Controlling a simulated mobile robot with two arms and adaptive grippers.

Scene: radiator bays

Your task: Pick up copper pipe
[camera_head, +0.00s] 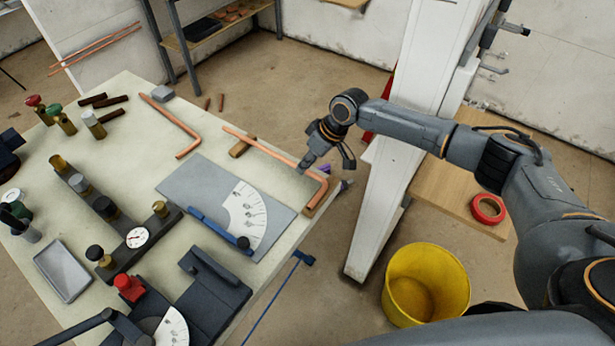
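A bent copper pipe (270,151) lies near the right edge of the pale worktable (135,185), raised on small wooden blocks (242,147). Its short leg turns back toward the front at the table's edge. A second bent copper pipe (178,122) lies farther left on the table. My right gripper (326,166) hangs over the right table edge, close to the bend of the first pipe. Its fingers are spread apart, and one is very near the pipe; whether it touches is unclear. My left gripper is not in view.
A grey plate with a white angle scale (245,215) and blue-handled lever lies in front of the pipe. Fittings, a gauge and a metal tray (62,270) fill the left. A white column (385,190), yellow bucket (425,284) and red tape roll (488,209) are right.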

